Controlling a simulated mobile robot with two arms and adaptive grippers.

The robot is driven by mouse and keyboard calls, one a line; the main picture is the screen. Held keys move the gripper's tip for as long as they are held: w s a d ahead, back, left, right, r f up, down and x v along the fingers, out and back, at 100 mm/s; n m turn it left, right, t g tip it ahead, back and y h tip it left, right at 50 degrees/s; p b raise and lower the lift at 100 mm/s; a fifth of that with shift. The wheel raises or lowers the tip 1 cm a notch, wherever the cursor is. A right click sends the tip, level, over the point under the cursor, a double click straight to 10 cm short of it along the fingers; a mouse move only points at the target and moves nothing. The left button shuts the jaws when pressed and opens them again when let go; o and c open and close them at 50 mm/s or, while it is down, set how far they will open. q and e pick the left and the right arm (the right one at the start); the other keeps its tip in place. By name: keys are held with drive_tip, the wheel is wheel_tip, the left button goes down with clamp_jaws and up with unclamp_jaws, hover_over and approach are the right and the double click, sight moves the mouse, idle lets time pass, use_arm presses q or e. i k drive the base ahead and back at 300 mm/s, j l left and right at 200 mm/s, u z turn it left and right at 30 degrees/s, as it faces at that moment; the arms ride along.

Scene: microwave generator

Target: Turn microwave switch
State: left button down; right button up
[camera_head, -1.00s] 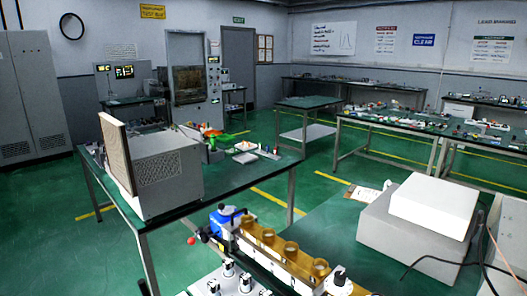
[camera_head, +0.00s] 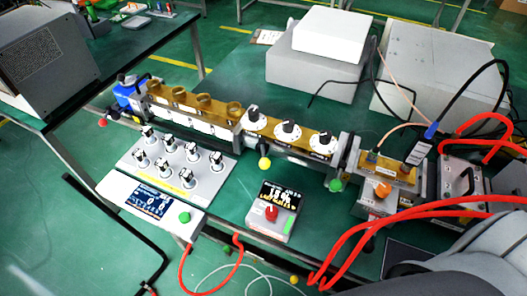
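A waveguide assembly of brass-coloured and white sections (camera_head: 205,108) runs across the green bench, with several white dials (camera_head: 287,131) along its middle. In front of it stands a grey panel with several black-and-white switch knobs (camera_head: 192,152). A white control unit (camera_head: 150,203) with a lit screen and a green button joins its front. A small white box (camera_head: 289,224) with a lit display and a red knob (camera_head: 271,212) sits to the right. I cannot tell which of these is the microwave switch. Neither of my grippers is in view.
Two large grey boxes fill the bench's back, one topped by a white box (camera_head: 330,36). Red hoses (camera_head: 400,208) and black cables cross the right side. A grey generator cabinet (camera_head: 50,60) stands on the left table. A dark grey form covers the lower right corner.

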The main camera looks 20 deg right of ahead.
sight(271, 212)
drive_tip(key=z, duration=0.8)
